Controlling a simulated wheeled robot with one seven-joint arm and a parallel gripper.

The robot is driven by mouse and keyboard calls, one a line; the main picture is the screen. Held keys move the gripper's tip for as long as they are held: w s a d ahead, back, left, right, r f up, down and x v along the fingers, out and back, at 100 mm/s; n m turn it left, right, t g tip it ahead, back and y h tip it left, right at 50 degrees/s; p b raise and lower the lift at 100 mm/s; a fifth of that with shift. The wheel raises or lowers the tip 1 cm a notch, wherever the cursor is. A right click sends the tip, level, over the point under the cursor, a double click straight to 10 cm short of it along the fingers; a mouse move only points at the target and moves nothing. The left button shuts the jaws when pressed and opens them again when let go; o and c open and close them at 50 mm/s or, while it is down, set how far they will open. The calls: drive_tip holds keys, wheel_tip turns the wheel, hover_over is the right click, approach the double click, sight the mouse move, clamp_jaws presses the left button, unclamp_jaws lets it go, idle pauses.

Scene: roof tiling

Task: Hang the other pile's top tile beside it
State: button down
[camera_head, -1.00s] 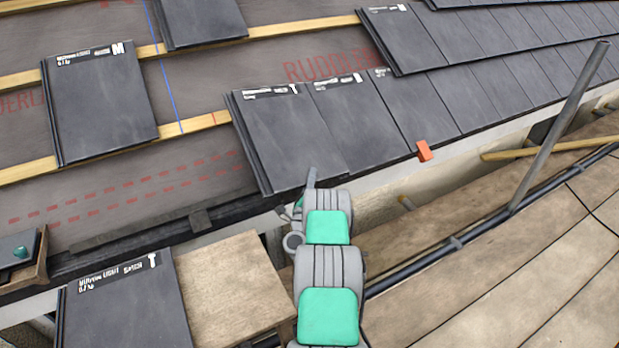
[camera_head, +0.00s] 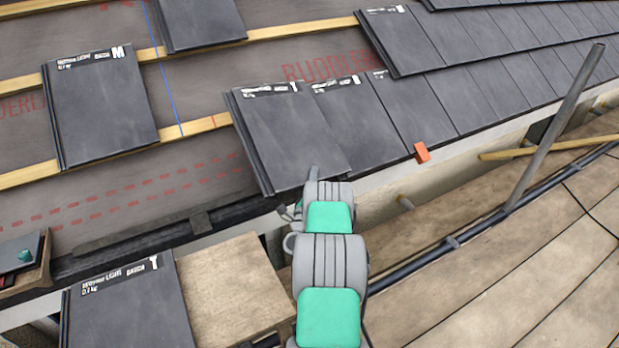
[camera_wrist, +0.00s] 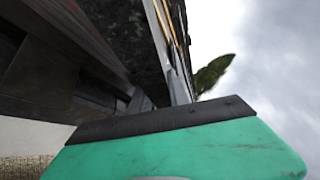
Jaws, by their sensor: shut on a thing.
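A dark grey tile marked T (camera_head: 285,135) lies at the left end of the lower tile course, its right side against the neighbouring tile (camera_head: 355,120). My gripper (camera_head: 310,180) is at this tile's lower edge, near its right corner, and is shut on it; the fingertips are partly hidden by my wrist. One pile, with a T on its top tile (camera_head: 130,305), stands at the bottom left. A tile marked M (camera_head: 100,105) lies on the battens at the upper left. In the wrist view, a green and black part of my gripper fills the bottom, below dark surfaces.
A brown board (camera_head: 230,290) is beside the T pile. An orange block (camera_head: 422,152) sits at the tiles' lower edge. A grey pole (camera_head: 560,125) slants above the plank walkway (camera_head: 500,270) at right. Bare membrane (camera_head: 190,170) lies left of the course.

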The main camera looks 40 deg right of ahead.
drive_tip(key=shift+s+a+r+p, duration=0.1)
drive_tip(key=shift+s+r+p, duration=0.2)
drive_tip(key=shift+r, duration=0.4)
drive_tip(key=shift+s+a+r+p, duration=0.1)
drive_tip(key=shift+s+r, duration=0.35)
drive_tip(key=shift+r, duration=0.2)
drive_tip(key=shift+s+a+r+p, duration=0.15)
drive_tip(key=shift+s+r, duration=0.2)
drive_tip(key=shift+r, duration=0.35)
drive_tip(key=shift+w, duration=0.1)
